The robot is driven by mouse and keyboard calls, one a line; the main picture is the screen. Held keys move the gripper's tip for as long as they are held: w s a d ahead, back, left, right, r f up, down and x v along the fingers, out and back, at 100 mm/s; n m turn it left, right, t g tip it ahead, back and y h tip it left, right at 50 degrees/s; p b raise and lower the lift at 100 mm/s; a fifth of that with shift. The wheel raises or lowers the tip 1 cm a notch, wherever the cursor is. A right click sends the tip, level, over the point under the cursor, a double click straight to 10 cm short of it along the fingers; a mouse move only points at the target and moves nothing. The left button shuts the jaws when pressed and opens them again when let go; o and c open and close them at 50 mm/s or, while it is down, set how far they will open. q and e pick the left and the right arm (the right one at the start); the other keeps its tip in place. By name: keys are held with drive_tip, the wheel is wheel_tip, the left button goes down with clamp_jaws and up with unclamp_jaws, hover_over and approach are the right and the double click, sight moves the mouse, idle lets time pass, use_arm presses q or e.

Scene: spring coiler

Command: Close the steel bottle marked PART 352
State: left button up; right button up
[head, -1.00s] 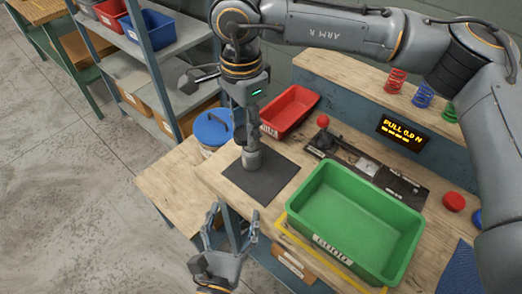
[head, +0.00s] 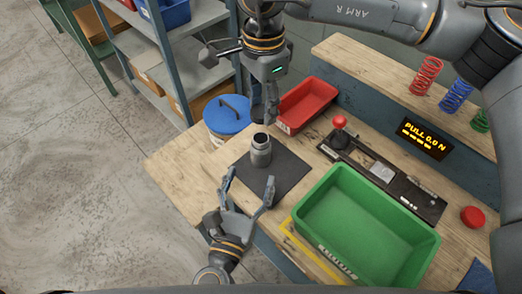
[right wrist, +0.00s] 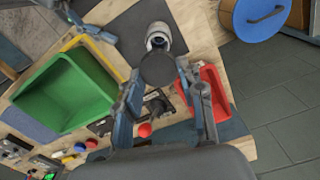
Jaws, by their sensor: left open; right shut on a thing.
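The steel bottle (head: 261,152) stands upright on a dark mat (head: 287,170), its dark mouth uncovered. Its label is not readable. In the right wrist view the bottle (right wrist: 158,37) stands just beyond my gripper. My right gripper (head: 268,125) is behind and above the bottle, apart from it. In the right wrist view the right gripper (right wrist: 159,72) is shut on a dark round cap (right wrist: 158,69). In the head view the cap is mostly hidden by the fingers. My left gripper (head: 249,184) is open and empty in front of the bottle, its fingers spread toward it.
A green bin (head: 345,225) stands right of the mat. A red tray (head: 307,103) and a blue-lidded bucket (head: 228,115) are behind. A red-knobbed lever fixture (head: 340,122) is at right. The left of the bench is clear.

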sight(258, 156)
use_arm(q)
drive_tip(key=x, duration=0.8)
drive_tip(key=shift+w+d, duration=0.2)
drive_tip(key=shift+w, duration=0.2)
clamp_jaws()
